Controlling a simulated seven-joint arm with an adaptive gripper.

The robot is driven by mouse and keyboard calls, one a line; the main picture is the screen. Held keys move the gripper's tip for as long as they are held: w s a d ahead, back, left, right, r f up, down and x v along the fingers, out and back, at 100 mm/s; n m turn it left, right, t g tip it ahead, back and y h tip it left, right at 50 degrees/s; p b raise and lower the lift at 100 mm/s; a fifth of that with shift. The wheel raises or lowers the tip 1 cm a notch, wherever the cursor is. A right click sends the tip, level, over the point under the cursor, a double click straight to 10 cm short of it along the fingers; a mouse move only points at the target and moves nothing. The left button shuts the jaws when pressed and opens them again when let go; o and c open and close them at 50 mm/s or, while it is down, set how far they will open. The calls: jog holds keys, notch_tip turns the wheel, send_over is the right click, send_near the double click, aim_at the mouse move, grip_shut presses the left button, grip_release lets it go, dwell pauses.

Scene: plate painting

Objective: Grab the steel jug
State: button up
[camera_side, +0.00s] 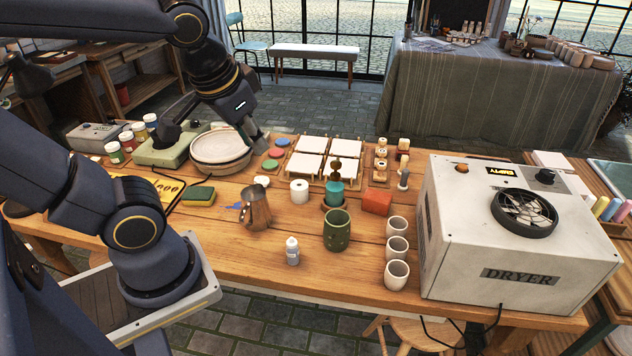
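The steel jug (256,211) stands upright on the wooden table, left of the middle, with a brownish metallic look. My gripper (262,147) hangs above the table, behind and above the jug, near the right rim of the stacked round plates (221,148). It is clear of the jug. The fingers are small and seen from the side, so I cannot tell whether they are open or shut. Nothing shows hanging from them.
A white cup (299,190), a green pot (337,230) and a small bottle (292,251) stand near the jug. A yellow-green sponge (199,196) lies to its left. White cups (397,247) and a large dryer (520,240) are at the right. The front left tabletop is bare.

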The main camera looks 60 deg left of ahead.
jog(key=w+a+f+m+g+y, duration=0.1)
jog(key=w+a+f+g+y, duration=0.2)
jog(key=w+f, duration=0.15)
jog(key=m+g+y, duration=0.4)
jog(key=m+y, duration=0.1)
jog(key=m, duration=0.2)
send_near(253, 212)
jog(key=s+f, duration=0.1)
jog(key=s+a+f, duration=0.1)
jog(key=s+f, duration=0.1)
jog(key=f, duration=0.1)
jog(key=shift+s+a, duration=0.35)
jog(key=shift+x, duration=3)
jog(key=shift+s+d, duration=0.1)
jog(key=shift+s, duration=0.1)
grip_shut()
